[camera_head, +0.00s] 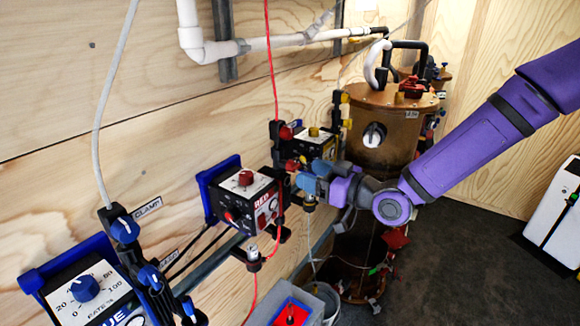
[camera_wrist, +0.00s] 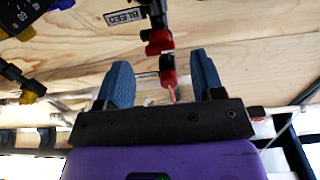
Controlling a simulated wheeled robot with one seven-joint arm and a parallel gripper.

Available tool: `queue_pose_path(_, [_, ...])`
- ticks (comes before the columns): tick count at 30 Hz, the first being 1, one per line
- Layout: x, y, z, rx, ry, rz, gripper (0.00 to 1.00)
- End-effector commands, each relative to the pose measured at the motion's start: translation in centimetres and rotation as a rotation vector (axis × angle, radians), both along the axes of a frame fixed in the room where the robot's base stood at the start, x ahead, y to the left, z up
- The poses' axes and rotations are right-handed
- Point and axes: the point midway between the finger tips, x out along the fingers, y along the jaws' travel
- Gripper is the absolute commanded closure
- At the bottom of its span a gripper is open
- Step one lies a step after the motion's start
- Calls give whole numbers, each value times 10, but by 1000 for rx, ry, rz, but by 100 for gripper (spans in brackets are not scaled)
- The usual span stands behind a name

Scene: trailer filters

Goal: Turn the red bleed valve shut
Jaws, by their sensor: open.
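The red bleed valve (camera_wrist: 159,42) shows in the wrist view on a black fitting, beside a white label reading BLEED (camera_wrist: 125,17) on the wooden wall. A second red part and a thin red line hang just below it. My gripper (camera_wrist: 161,62) is open, its two blue fingers apart, with the red parts in line with the gap between them. I cannot tell how deep they sit between the fingers or whether they touch. In the head view my gripper (camera_head: 303,177) is at the wall fittings right of the RED control box (camera_head: 250,200), and it partly hides the valve there.
A yellow-marked control box (camera_head: 315,143) stands close behind my gripper. A blue control box (camera_head: 85,290) is at the lower left. A copper-coloured tank (camera_head: 395,130) stands behind my arm. A grey bucket (camera_head: 325,300) is below. The dark floor at right is clear up to a white cabinet (camera_head: 555,215).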

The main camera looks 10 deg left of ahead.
Motion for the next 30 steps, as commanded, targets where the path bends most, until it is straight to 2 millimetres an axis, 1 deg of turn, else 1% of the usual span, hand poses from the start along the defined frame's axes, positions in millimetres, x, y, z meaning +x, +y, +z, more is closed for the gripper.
queue_pose_path(1, [3, 10, 0, 2, -1, 2, 38])
queue_pose_path(3, [8, 22, 0, 1, 0, 3, 38])
queue_pose_path(6, [14, 36, 0, 1, 0, 2, 38])
queue_pose_path(10, [20, 49, 0, 0, 0, 1, 38])
queue_pose_path(15, [24, 57, 0, 0, -1, 0, 38])
queue_pose_path(23, [24, 58, 0, -1, -1, 0, 38])
queue_pose_path(24, [24, 58, 0, -1, -1, 0, 41])
queue_pose_path(29, [24, 58, 0, -1, -1, 0, 78])
queue_pose_path(30, [24, 58, 0, -1, -1, 0, 87])
